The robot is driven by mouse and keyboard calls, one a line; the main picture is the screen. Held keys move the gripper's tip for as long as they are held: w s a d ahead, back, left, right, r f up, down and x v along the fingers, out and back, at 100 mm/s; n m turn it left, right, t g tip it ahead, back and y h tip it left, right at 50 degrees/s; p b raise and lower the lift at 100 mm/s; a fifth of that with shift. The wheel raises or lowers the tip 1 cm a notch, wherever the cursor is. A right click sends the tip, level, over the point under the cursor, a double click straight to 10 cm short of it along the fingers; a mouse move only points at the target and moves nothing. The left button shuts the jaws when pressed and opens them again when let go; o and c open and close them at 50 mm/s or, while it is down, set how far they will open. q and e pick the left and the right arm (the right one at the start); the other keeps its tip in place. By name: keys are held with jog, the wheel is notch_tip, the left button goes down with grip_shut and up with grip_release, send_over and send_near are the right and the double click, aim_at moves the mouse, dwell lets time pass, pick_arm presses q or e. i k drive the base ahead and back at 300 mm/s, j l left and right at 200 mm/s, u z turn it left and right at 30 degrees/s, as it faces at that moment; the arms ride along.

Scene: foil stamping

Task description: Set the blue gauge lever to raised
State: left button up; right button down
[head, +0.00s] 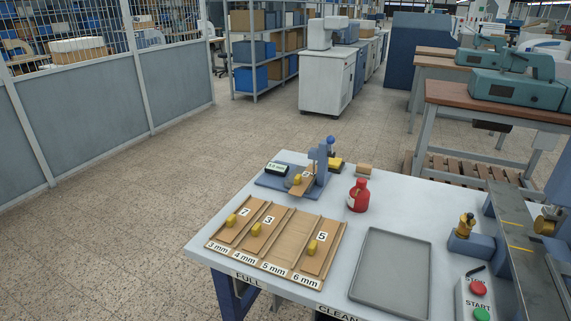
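The gauge stands on the far left part of the white table (365,219). It has a blue base (268,184), an upright blue column (321,165) and a small display (277,169) that seems to read 5.5 mm. A dark blue ball knob (331,140) shows at the top beside the column; it looks like the end of the blue lever. The lever's arm is mostly hidden, so I cannot tell its exact angle. A tan piece with a yellow knob (297,180) sits at the gauge. Neither of my grippers is in view.
A wooden tray (281,231) with lanes marked 3 to 6 mm holds numbered pieces in front of the gauge. An empty grey tray (392,268) and a machine (477,243) are further right.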

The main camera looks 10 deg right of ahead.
aim_at(331, 140)
jog(key=j+z, duration=0.1)
jog(key=z, duration=0.3)
jog(key=k+j+z, duration=0.1)
jog(key=z, duration=0.35)
jog(key=k+z, duration=0.1)
jog(key=z, duration=0.3)
jog(key=j+z, duration=0.1)
jog(key=z, duration=0.35)
jog(key=k, duration=0.05)
